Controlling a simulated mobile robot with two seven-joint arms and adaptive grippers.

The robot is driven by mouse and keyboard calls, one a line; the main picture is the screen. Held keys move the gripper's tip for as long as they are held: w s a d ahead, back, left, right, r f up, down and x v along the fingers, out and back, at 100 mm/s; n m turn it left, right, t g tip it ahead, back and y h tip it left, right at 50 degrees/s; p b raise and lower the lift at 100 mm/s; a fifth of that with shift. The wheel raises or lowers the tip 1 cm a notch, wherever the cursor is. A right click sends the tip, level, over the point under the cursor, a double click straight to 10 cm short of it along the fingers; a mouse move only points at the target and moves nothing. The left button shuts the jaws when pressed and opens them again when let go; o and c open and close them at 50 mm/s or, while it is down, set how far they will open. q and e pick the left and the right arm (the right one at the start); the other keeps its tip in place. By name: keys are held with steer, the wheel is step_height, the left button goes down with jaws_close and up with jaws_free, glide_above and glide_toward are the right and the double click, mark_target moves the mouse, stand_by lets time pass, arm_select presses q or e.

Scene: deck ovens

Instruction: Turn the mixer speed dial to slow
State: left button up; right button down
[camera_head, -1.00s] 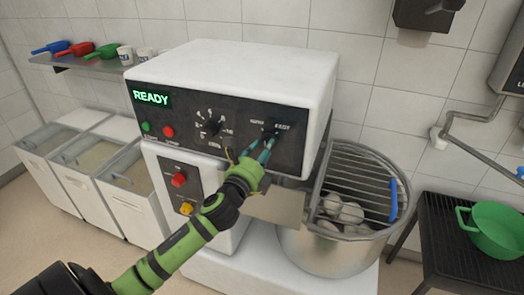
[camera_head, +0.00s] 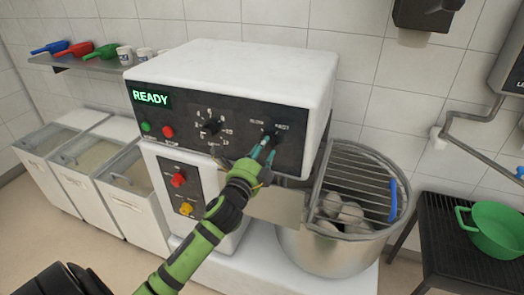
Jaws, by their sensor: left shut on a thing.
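The mixer (camera_head: 240,68) is a white machine with a black control panel and a green READY display (camera_head: 151,98). The speed dial (camera_head: 271,131) is a small dark knob at the right of the panel, with SLOW printed at its upper left and FAST at its upper right. My left gripper (camera_head: 267,146), on a green and black arm, is at the dial from below, its teal fingers shut on it. The fingers hide much of the dial, and I cannot tell where its pointer stands. My right gripper is not in view.
Left of the speed dial are a numbered timer dial (camera_head: 208,127) and green and red buttons (camera_head: 168,132). Below are a red knob (camera_head: 178,180) and a yellow one. A steel bowl (camera_head: 328,250) with a wire guard (camera_head: 362,178) stands at the right.

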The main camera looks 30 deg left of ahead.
arm_select(q)
steer(key=shift+d+f, duration=0.1)
steer(key=o, duration=1.1)
steer(key=shift+w, duration=0.1)
steer(key=shift+o, duration=0.2)
steer(key=r+v, duration=0.1)
steer(key=v, duration=1.1)
steer(key=shift+f, duration=0.4)
